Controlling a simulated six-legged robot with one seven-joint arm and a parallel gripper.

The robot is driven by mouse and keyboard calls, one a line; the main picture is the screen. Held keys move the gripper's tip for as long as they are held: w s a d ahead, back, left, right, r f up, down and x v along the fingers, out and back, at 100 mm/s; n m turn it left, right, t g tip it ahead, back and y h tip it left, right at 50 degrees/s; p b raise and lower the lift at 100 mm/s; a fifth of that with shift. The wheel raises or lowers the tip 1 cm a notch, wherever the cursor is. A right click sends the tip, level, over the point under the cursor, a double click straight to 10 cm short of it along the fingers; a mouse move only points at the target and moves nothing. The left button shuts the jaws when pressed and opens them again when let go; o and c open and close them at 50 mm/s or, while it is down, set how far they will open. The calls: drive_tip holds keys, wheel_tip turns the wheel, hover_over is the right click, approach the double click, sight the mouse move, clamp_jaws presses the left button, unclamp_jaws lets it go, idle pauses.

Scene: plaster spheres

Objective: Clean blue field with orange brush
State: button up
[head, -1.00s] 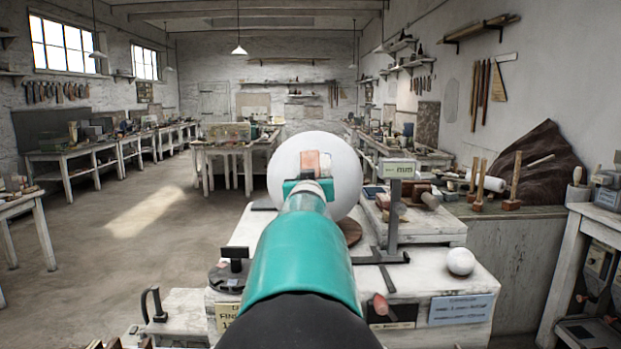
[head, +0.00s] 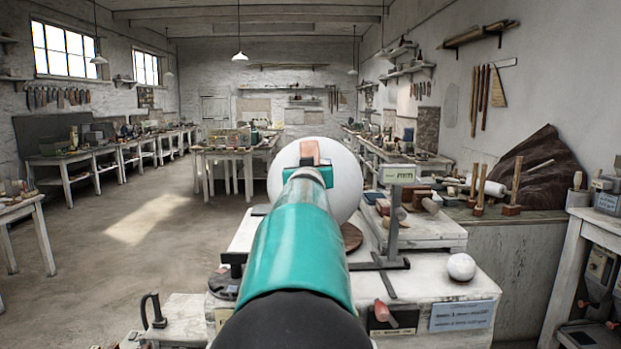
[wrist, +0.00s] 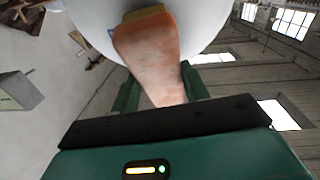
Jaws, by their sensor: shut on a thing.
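My gripper (head: 309,172) is shut on the orange brush (head: 310,151), in front of a large white sphere (head: 345,180). In the wrist view the brush (wrist: 148,55) stands between the green fingers, with its yellowish end (wrist: 142,13) against or very near the sphere (wrist: 205,20); I cannot tell if they touch. A small blue sliver (wrist: 110,33) shows just left of the brush, perhaps an edge of the blue field. The rest of the field is hidden behind the brush and my arm.
The sphere stands on a white workbench (head: 440,287). A small white ball (head: 461,267) and a tray (head: 430,235) of blocks and tools lie farther right.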

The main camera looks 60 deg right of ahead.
drive_tip(key=shift+s+a+f, duration=0.15)
drive_tip(key=shift+a+f, duration=0.05)
drive_tip(key=shift+f, duration=0.45)
drive_tip(key=shift+s+a+f, duration=0.1)
drive_tip(key=shift+a+f, duration=0.15)
drive_tip(key=shift+f, duration=0.35)
drive_tip(key=shift+s+a+f, duration=0.15)
drive_tip(key=shift+a+f, duration=0.05)
drive_tip(key=shift+f, duration=0.45)
drive_tip(key=shift+w+d+r, duration=0.15)
drive_tip(key=shift+d+r, duration=0.05)
drive_tip(key=shift+r, duration=0.5)
drive_tip(key=shift+w+d+r, duration=0.15)
drive_tip(key=shift+d+r, duration=0.1)
drive_tip(key=shift+r, duration=0.4)
drive_tip(key=shift+w+d+r, duration=0.15)
drive_tip(key=shift+d+r, duration=0.05)
drive_tip(key=shift+r, duration=0.5)
drive_tip(key=shift+s+a+f, duration=0.25)
drive_tip(key=shift+a+f, duration=0.15)
drive_tip(key=shift+a, duration=0.1)
drive_tip(key=shift+s+a+f, duration=0.2)
drive_tip(key=shift+a+f, duration=0.15)
drive_tip(key=shift+a, duration=0.15)
drive_tip(key=shift+s+a+r, duration=0.2)
drive_tip(key=shift+a+r, duration=0.05)
drive_tip(key=shift+a, duration=0.3)
drive_tip(key=shift+s+a+r, duration=0.2)
drive_tip(key=shift+a+r, duration=0.05)
drive_tip(key=shift+a, duration=0.3)
